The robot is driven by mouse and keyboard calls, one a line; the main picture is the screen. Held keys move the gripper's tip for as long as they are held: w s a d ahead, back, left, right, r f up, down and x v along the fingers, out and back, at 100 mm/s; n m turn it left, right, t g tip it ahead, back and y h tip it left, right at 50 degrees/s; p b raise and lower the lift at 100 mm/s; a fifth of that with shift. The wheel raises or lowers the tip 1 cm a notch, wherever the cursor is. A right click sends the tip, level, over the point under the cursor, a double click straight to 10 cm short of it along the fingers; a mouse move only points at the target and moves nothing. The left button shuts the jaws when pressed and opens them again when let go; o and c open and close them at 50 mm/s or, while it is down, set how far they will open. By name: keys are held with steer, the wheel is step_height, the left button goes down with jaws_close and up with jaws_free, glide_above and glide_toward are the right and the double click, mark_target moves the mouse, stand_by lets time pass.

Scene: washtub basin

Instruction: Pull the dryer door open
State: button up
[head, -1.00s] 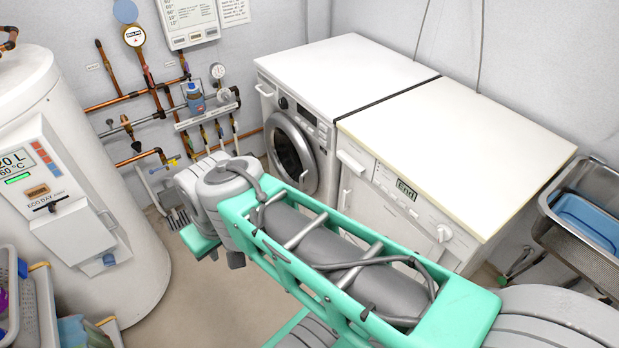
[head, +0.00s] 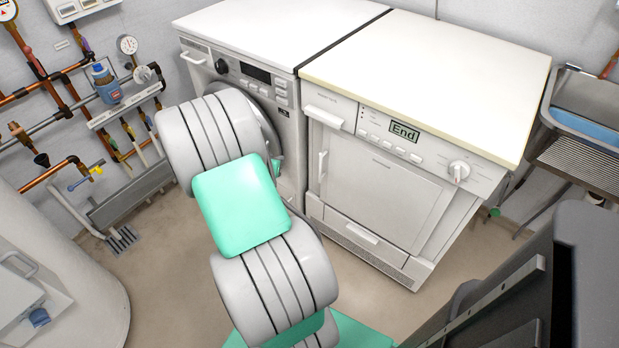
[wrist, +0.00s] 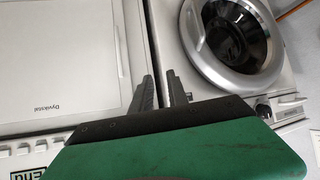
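The dryer (head: 395,155) is the white machine on the right in the head view, with an "End" display (head: 404,131). Its square door (head: 385,195) is shut, with an upright white handle (head: 323,165) at its left edge. In the head view my arm hides the gripper.
The washing machine (head: 240,35) stands against the dryer's left, its round door (wrist: 235,40) close to my gripper in the wrist view. A metal sink (head: 590,105) is at the right. Pipes (head: 60,110) line the left wall.

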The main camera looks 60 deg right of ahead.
mark_target(320, 168)
steer(key=s+d+f+h+b, duration=0.1)
steer(key=s+d+f, duration=0.2)
steer(key=d+f, duration=0.1)
steer(key=s+d+f+m+g+h+b, duration=0.1)
steer(key=s+d+f, duration=0.1)
steer(key=d+f, duration=0.2)
steer(key=s+d+f+m+h+b, duration=0.1)
steer(key=s+d+f, duration=0.2)
steer(key=d+f, duration=0.1)
steer(key=shift+s+d+f+b, duration=0.15)
steer(key=shift+d+f, duration=0.05)
steer(key=shift+d, duration=0.25)
steer(key=shift+s+d+f+b, duration=0.15)
steer(key=shift+d, duration=0.3)
steer(key=shift+d+f, duration=0.1)
steer(key=shift+d, duration=0.3)
steer(key=shift+w, duration=0.1)
jaws_close()
